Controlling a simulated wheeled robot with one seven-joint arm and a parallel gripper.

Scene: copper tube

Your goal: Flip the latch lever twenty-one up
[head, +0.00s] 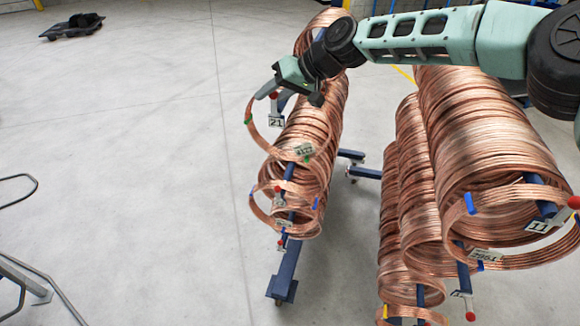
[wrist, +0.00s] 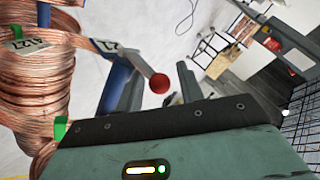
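The latch lever twenty-one is a small grey lever with a red knob (head: 273,95) at the end of an upper blue rack bar. Its white tag "21" (head: 276,121) hangs just below the knob in the head view. In the wrist view the grey lever (wrist: 141,62) runs from the blue bar (wrist: 115,88) to the red knob (wrist: 160,83). My gripper (head: 275,97) is at the lever. It is open, with one finger on each side of the knob in the wrist view. Gaps show beside the knob, and I cannot tell whether a finger touches it.
Copper coils (head: 322,125) hang on the bar behind the lever. A tag "A127" (head: 304,149) and lower bars with red-knobbed levers (head: 278,189) are below. More coils (head: 480,140) and a lever tagged "11" (head: 537,225) stand at right. The floor at left is largely clear.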

